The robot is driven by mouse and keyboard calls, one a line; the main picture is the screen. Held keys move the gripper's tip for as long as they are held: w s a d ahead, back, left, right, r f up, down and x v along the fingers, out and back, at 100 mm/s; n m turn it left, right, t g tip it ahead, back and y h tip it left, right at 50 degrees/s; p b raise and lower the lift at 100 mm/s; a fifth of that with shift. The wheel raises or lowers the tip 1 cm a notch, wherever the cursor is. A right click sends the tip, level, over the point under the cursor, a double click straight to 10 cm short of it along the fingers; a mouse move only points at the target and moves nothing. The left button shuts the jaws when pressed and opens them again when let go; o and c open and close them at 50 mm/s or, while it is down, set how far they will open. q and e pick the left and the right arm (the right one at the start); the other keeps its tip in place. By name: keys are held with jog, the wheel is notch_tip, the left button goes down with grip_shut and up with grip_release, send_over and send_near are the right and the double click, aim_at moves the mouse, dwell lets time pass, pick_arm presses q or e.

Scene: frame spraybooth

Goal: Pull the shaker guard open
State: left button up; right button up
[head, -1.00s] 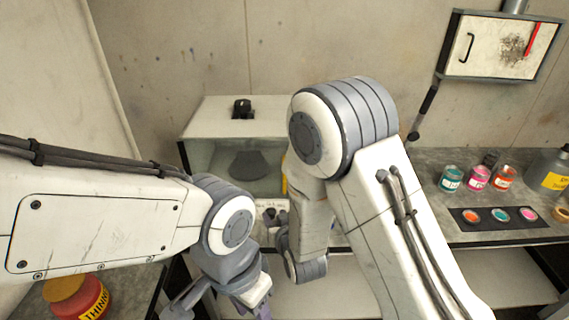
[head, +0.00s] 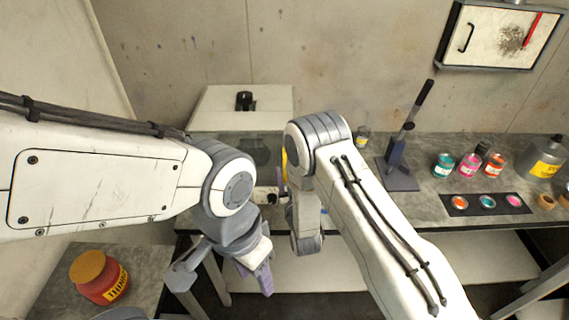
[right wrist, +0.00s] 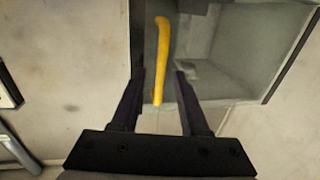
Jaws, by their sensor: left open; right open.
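The shaker (head: 218,98) is a pale box at the back of the bench, with a dark knob on top and a glassy front guard (head: 225,146). My right arm covers part of its right side. The guard's yellow handle (head: 284,163) shows as a narrow strip beside my right arm. In the right wrist view the yellow handle (right wrist: 161,50) lies upright between the fingers of my right gripper (right wrist: 160,78), which is open with space on both sides. My left gripper (head: 262,277) is open and empty, low in front of the bench.
A lever press (head: 397,160) stands right of my right arm. Paint jars (head: 468,172), a dark tray of paint pots (head: 487,203) and a grey can (head: 545,158) are farther right. A red thinner jar (head: 100,278) stands at lower left. A wall cabinet (head: 497,37) hangs above.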

jog(key=shift+w+a+p, duration=0.25)
jog(key=shift+w+p, duration=0.05)
jog(key=shift+w, duration=0.9)
grip_shut()
dwell(0.6)
